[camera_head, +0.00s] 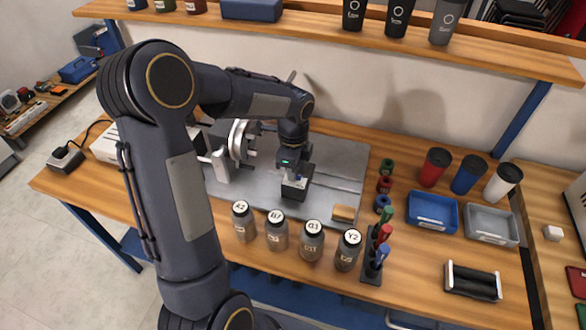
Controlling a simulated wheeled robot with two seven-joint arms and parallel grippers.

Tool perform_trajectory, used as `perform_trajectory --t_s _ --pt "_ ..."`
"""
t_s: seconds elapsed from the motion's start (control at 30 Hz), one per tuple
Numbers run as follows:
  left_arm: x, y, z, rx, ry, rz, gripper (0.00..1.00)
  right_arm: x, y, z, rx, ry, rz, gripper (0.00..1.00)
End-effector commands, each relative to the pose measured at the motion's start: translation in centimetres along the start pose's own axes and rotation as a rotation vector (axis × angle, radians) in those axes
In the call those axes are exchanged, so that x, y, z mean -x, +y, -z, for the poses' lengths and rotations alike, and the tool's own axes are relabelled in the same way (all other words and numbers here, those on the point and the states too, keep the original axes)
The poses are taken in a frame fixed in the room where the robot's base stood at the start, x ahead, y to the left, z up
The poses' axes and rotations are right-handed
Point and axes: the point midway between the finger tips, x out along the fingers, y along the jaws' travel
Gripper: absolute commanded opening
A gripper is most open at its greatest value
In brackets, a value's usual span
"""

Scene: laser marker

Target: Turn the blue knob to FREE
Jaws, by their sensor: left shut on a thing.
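The laser marker's grey bed (240,203) lies on the wooden bench, with a round silver chuck (240,140) at its left. My left arm comes in from the left and reaches over the machine. Its gripper (296,184) points down at a dark block on the bed, right of the chuck. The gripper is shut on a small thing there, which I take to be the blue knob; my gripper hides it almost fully. The knob's setting and the FREE mark cannot be read. My right gripper does not show.
Several labelled bottles (277,230) stand in front of the machine, beside a pen rack (373,265). Small coloured rings (384,184), cups (467,175), a blue tray (432,224) and a grey tray (512,239) are at the right. A shelf (300,38) runs above.

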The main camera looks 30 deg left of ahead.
Motion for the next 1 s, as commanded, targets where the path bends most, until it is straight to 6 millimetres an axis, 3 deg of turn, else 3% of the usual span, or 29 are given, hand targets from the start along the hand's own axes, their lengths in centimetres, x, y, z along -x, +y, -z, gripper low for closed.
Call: perform_trajectory --t_s 0.07,0.1,0.27,0.63,1.0 --pt "0.1 -0.1 0.1 -0.003 0.001 0.004 0.0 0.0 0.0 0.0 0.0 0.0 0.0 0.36" --pt "0.1 -0.1 0.0 -0.003 0.001 0.004 0.12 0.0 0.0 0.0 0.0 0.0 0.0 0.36" --pt "0.1 -0.1 0.0 -0.001 0.0 0.003 0.33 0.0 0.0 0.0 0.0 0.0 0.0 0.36" --pt "0.8 -0.1 0.0 0.0 0.0 0.005 0.33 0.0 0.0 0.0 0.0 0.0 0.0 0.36" --pt "6.6 -0.1 0.1 -0.001 0.001 0.006 0.33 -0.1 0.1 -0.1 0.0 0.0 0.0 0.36"
